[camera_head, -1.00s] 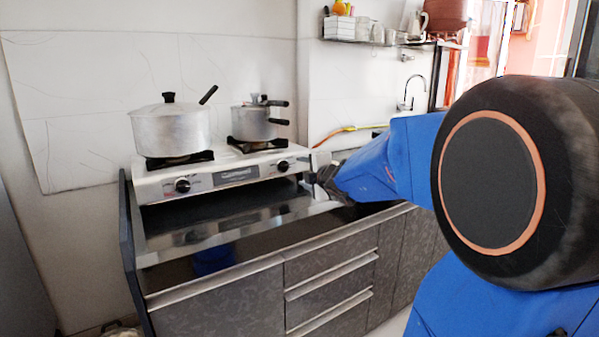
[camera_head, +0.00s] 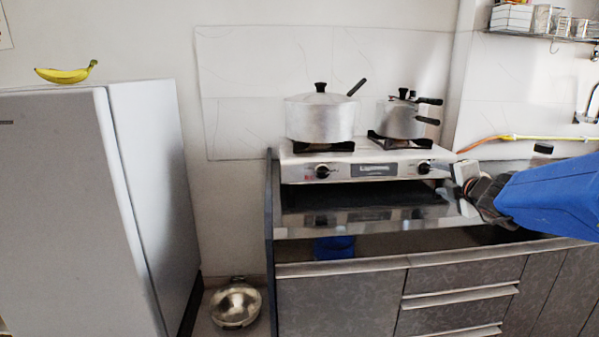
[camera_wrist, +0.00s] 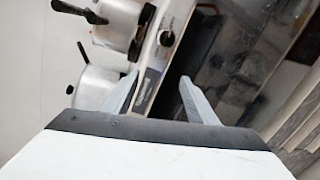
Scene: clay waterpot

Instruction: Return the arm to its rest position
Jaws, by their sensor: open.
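My gripper (camera_wrist: 155,82) shows in the wrist view with its two pale fingers spread apart and nothing between them. In the head view my gripper (camera_head: 455,178) is at the right end of the stove's front, close to the right knob; whether it touches the stove cannot be told. My blue arm reaches in from the right edge. The white gas stove (camera_head: 300,172) stands on the counter, and it also shows tilted in the wrist view (camera_wrist: 150,75).
A large lidded pot (camera_head: 320,118) and a smaller pot (camera_head: 400,120) stand on the burners. A white fridge (camera_head: 60,200) with a banana (camera_head: 65,74) on top stands left. A metal bowl (camera_head: 236,305) lies on the floor. A blue object (camera_head: 334,247) shows at the counter front.

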